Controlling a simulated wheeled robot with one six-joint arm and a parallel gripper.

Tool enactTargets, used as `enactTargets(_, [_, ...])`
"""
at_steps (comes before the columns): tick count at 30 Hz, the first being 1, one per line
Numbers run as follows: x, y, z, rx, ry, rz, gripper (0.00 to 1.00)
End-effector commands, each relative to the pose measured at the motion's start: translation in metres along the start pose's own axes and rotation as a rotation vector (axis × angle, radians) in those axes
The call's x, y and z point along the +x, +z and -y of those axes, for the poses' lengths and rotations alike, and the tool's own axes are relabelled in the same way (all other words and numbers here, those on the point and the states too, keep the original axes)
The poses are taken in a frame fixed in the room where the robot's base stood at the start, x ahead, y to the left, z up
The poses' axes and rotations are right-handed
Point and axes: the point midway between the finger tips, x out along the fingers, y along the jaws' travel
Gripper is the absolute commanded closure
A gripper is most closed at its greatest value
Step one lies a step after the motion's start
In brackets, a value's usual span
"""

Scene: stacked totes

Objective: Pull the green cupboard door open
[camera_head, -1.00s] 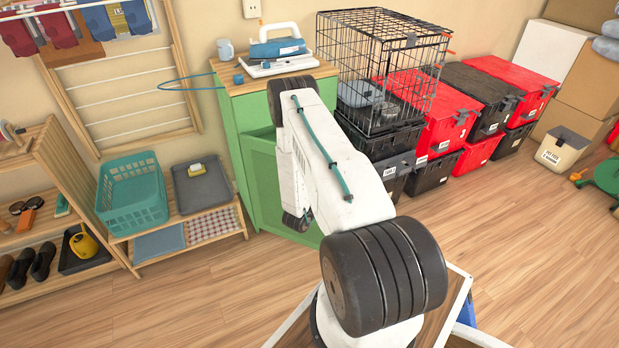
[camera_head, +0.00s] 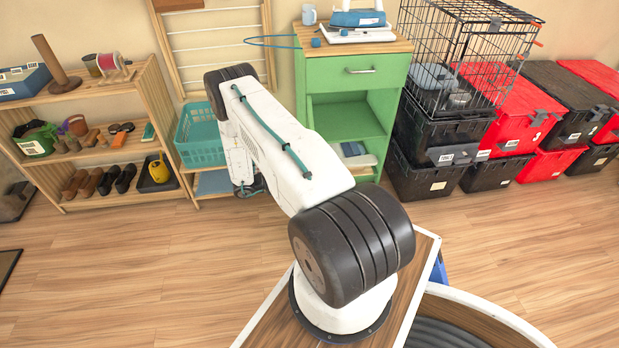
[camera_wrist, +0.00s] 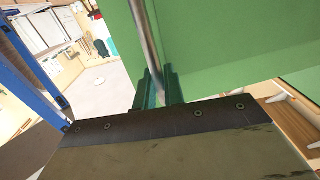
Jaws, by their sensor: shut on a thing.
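The green cupboard (camera_head: 385,78) stands against the wall. Its lower compartment is open to view, with a green shelf (camera_head: 345,122) and some pale items at the bottom. The green door (camera_wrist: 235,40) fills much of the wrist view, with a metal bar handle (camera_wrist: 150,35) on it. My gripper (camera_wrist: 158,92) has its teal fingers on either side of the bar and is shut on it. In the head view the gripper (camera_head: 248,188) is low behind my arm, left of the cupboard. My arm hides most or all of the door there.
A teal basket (camera_head: 200,135) on a low wooden rack stands left of the cupboard, close behind my arm. A shoe shelf (camera_head: 110,140) is further left. A wire crate (camera_head: 470,50) and several black and red totes stand right.

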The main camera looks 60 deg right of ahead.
Motion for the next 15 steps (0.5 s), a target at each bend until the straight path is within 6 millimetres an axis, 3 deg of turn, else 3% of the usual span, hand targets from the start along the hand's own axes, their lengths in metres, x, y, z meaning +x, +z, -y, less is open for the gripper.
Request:
enactTargets(6, [-0.012, 0.001, 0.008, -0.002, 0.015, 0.0, 1.0])
enactTargets(15, [-0.015, 0.001, 0.01, -0.002, 0.019, 0.0, 1.0])
